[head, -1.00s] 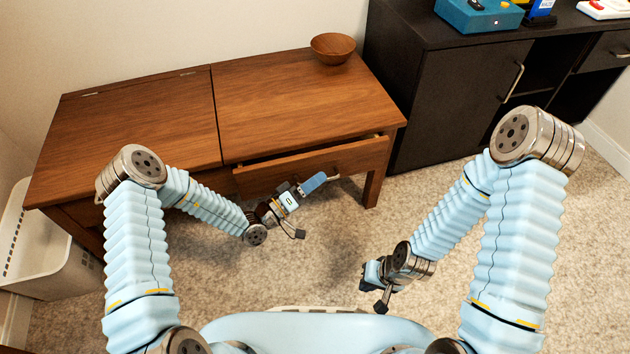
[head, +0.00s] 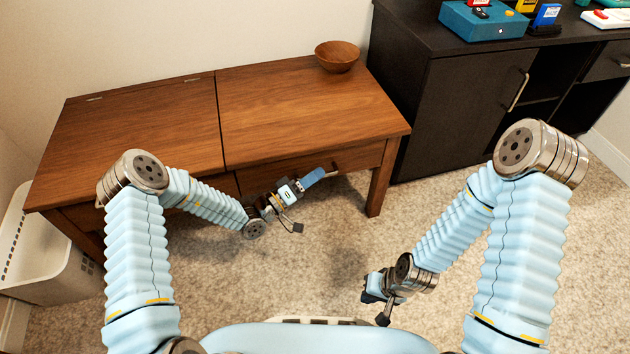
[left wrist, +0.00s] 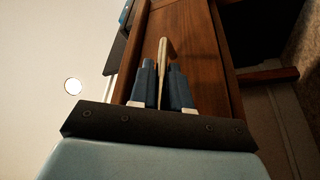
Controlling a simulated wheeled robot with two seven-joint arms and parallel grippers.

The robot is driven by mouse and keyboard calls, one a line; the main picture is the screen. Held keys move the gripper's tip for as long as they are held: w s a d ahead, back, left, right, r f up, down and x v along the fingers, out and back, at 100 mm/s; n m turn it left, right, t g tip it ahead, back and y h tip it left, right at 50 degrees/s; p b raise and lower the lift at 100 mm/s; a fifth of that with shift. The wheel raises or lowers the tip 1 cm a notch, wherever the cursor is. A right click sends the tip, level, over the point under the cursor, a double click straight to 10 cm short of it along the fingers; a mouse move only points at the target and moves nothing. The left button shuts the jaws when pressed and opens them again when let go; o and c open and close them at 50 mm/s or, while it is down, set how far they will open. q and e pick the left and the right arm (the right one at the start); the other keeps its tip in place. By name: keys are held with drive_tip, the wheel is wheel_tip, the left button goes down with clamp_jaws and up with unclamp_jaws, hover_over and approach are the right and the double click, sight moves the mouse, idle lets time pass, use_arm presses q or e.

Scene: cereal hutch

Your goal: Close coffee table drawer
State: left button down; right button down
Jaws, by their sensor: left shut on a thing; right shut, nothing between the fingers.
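The wooden coffee table (head: 290,100) stands against the wall. Its drawer (head: 350,160) at the front right now sits flush or nearly flush under the tabletop, with no gap that I can see. My left gripper (head: 318,176) is at the drawer front, by the pale handle (head: 334,170). In the left wrist view the blue fingers (left wrist: 162,88) are shut on the handle (left wrist: 163,60), one on each side. My right gripper (head: 376,298) is low over the carpet, away from the table, and shut; its fingertips are hard to make out.
A wooden bowl (head: 337,56) rests at the tabletop's back right. A dark cabinet (head: 450,110) with a teal box (head: 483,20) on it stands right of the table. A white basket (head: 40,260) is at the left. Carpet in front is clear.

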use_arm(q)
drive_tip(key=shift+w+a, duration=0.2)
drive_tip(key=shift+w, duration=0.05)
drive_tip(key=c, duration=1.4)
unclamp_jaws()
drive_tip(key=shift+c, duration=0.2)
drive_tip(key=shift+a, duration=0.1)
drive_tip(key=v, duration=1.3)
drive_tip(key=shift+s+a+f, duration=0.15)
drive_tip(key=shift+s, duration=0.15)
